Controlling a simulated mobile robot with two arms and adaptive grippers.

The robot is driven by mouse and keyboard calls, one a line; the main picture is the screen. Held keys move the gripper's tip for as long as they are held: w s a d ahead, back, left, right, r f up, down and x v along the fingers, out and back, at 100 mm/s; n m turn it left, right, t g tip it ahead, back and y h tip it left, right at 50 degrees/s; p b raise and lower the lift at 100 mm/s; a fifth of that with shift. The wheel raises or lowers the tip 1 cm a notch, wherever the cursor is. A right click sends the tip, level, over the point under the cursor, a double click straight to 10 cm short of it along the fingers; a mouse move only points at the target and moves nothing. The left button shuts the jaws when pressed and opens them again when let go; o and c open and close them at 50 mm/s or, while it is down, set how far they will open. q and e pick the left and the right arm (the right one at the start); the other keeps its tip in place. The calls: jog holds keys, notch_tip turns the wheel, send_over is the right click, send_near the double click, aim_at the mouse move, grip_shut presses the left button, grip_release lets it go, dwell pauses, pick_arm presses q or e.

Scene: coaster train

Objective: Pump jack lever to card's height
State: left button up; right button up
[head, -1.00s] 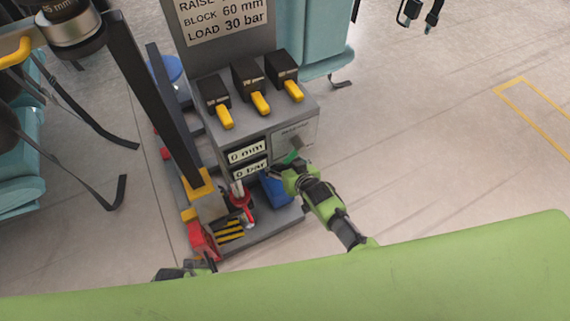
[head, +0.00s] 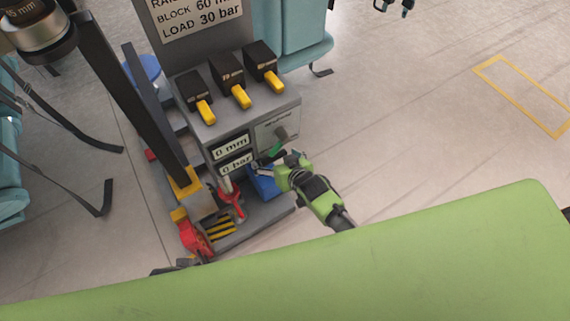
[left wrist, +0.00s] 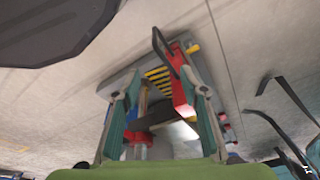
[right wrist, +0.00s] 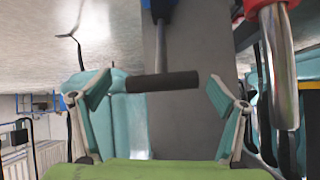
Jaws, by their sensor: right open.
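The card (head: 198,18) reads BLOCK 60 mm and LOAD 30 bar; its top line is cut off. Below it, the machine's readouts show 0 mm (head: 231,147) and 0 bar (head: 237,163). My right gripper (head: 278,157) is beside the blue unit (head: 264,184). Its fingers (right wrist: 158,90) are open, one on each side of the handle's ends. My left gripper (left wrist: 160,80) is open near a red part (left wrist: 181,88); contact is unclear.
Three black switches with yellow levers (head: 239,95) top the machine. A red jack (head: 232,200) stands on its base, beside a black-and-yellow striped plate (head: 221,229). A dark post (head: 125,90) rises at left. Teal seats (head: 300,35) stand behind. The floor at right is clear.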

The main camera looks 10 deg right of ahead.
jog(key=v, duration=0.8)
jog(key=shift+s+d+r, duration=0.2)
